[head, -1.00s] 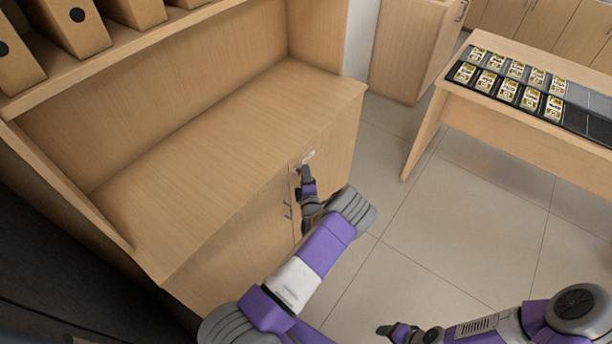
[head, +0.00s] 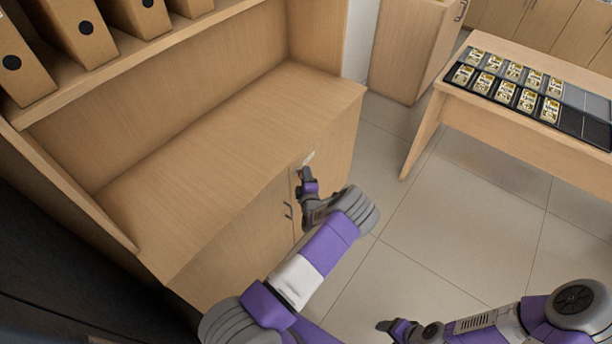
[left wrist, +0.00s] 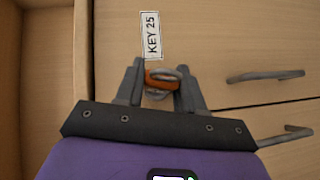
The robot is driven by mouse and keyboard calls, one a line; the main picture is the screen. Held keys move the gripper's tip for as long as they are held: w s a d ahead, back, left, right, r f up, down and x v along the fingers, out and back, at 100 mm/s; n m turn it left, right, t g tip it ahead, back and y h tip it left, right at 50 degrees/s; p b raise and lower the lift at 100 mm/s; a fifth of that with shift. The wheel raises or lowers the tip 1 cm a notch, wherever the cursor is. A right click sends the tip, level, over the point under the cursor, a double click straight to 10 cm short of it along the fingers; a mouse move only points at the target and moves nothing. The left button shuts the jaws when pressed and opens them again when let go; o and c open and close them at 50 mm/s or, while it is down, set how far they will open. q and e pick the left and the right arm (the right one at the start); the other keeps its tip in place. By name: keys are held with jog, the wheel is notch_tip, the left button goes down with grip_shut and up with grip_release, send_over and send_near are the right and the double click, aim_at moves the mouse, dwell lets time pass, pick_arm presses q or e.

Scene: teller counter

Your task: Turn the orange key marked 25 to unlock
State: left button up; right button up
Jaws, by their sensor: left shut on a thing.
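The orange key (left wrist: 158,79) shows in the left wrist view between the fingers of my left gripper (left wrist: 160,84), which is shut on it. A ring hangs at the key, and the key sits at the cabinet front (left wrist: 210,40). A white label reading KEY 25 (left wrist: 152,36) is on the front beside it. In the head view my left gripper (head: 303,176) is at the cabinet's front face, just below the label (head: 308,158); the key is hidden there. My right gripper (head: 385,326) is low at the bottom, away from the cabinet; its fingers are too small to judge.
Grey door handles (head: 288,210) sit near my left gripper. The cabinet top (head: 230,150) is bare, with binders (head: 75,30) on the shelf above. A table (head: 440,100) with cards in dark trays stands at the right. The floor between is clear.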

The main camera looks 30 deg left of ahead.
pick_arm(q)
jog(key=shift+a+r+p, duration=0.1)
jog(key=shift+p, duration=0.2)
dwell(0.4)
jog(key=shift+m+g+h+p, duration=0.4)
jog(key=shift+m+g+p, duration=0.4)
jog(key=shift+g+p, duration=0.25)
jog(key=shift+m+g+p, duration=0.5)
jog(key=shift+g+p, duration=0.15)
jog(key=shift+p, duration=0.05)
jog(key=shift+m+g, duration=0.3)
jog(key=shift+g, duration=0.2)
jog(key=shift+h, duration=0.3)
